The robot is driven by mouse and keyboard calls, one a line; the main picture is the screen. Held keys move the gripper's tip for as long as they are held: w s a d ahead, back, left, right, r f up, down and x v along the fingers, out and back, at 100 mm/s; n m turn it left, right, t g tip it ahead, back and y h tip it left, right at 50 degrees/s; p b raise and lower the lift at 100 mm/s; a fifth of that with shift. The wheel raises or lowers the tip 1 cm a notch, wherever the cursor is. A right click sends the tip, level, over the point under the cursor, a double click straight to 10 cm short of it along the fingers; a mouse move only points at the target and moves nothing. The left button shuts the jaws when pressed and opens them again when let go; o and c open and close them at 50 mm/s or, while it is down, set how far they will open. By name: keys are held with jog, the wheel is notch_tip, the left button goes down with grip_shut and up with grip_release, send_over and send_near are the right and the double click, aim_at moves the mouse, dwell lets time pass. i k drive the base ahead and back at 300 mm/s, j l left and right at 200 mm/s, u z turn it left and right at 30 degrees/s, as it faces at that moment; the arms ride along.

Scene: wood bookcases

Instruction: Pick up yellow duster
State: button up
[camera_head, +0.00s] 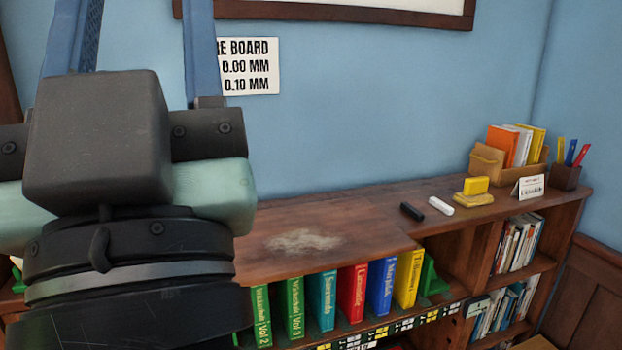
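A yellow block (475,185) lies on a flatter, darker yellow pad or folded cloth (473,199) on the bookcase top at the right. I cannot tell which of the two is the duster. My gripper (140,30) fills the left side, close to the camera. Its two blue fingers point up and stand wide apart, with only wall between them. Their tips are cut off by the top edge. The gripper is empty as far as I see and well to the left of the yellow things, not touching them.
A black marker (411,211) and a white one (441,205) lie left of the yellow things. The bookcase top (370,215) is clear towards the left, with a dusty patch (303,241).

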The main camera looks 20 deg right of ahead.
aim_at(473, 193)
jog(key=z, duration=0.4)
jog(key=i+l+z, duration=0.45)
jog(key=i+z, duration=0.9)
jog(key=i, duration=0.5)
